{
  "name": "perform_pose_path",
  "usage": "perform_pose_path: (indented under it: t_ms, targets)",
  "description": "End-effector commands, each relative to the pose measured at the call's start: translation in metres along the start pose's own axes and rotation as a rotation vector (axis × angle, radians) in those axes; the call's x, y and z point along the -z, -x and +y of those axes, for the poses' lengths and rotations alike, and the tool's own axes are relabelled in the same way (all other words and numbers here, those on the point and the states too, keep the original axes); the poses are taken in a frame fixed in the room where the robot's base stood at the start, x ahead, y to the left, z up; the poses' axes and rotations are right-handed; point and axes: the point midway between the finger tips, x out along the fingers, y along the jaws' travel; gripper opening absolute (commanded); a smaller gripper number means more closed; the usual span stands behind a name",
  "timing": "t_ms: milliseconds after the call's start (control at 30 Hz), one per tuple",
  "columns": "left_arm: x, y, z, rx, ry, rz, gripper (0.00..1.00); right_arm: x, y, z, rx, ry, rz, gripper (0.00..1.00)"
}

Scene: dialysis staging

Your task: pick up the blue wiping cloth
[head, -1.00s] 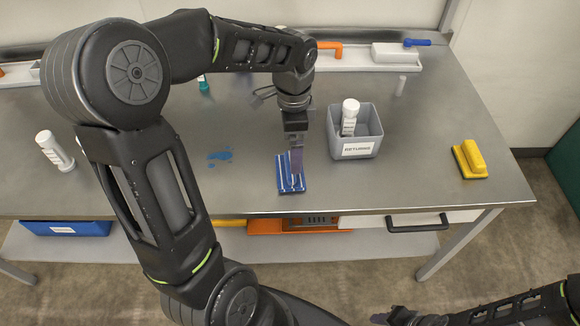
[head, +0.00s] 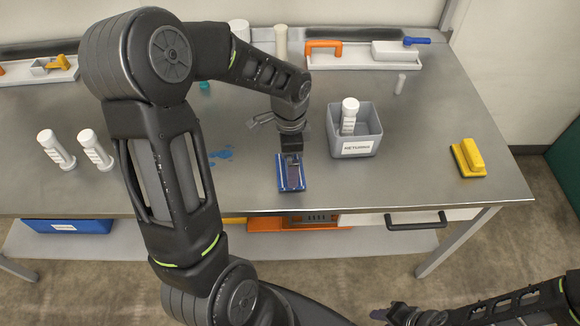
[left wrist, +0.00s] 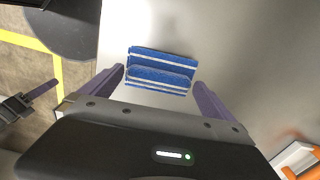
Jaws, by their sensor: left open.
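The blue wiping cloth (head: 283,172) with white stripes lies folded on the steel table near its front edge. My left gripper (head: 293,178) is right over it, pointing down, and hides part of it. In the left wrist view the cloth (left wrist: 160,72) shows between the two spread purple fingers of the open left gripper (left wrist: 158,82). No finger is seen closed on the cloth, and I cannot tell whether the fingertips touch the table. My right gripper (head: 402,315) is at the bottom edge of the head view, away from the table; its jaws are unclear.
A grey returns bin (head: 355,147) holding a white bottle stands right of the cloth. A yellow-handled block (head: 468,158) lies further right. A blue spill (head: 220,154) lies left of the cloth. Trays line the back.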

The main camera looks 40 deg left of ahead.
Motion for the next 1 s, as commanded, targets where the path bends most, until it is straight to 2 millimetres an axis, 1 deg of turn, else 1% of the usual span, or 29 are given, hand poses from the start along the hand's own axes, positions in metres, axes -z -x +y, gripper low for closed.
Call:
perform_pose_path:
  t_ms: [33, 133, 667, 767, 1000]
  targets:
    - [-0.0006, -0.0050, 0.0006, -0.002, 0.001, -0.002, 1.00, -0.0002, 0.0006, -0.0001, 0.000, 0.000, 0.000, 0.36]
    - [-0.0004, -0.0087, 0.0002, 0.000, 0.002, 0.000, 1.00, -0.0002, 0.0005, 0.0000, -0.001, 0.000, 0.000, 0.36]
    - [-0.0001, -0.0084, 0.0002, 0.000, 0.001, 0.001, 1.00, -0.0003, 0.0003, 0.0001, -0.001, 0.000, -0.001, 0.36]
    - [-0.0001, -0.0083, 0.0002, 0.000, 0.001, 0.001, 0.93, -0.0003, 0.0003, 0.0001, -0.001, 0.000, -0.001, 0.36]
    - [-0.0001, -0.0083, 0.0002, 0.000, 0.001, 0.001, 0.74, -0.0003, 0.0003, 0.0001, -0.001, 0.000, -0.001, 0.36]
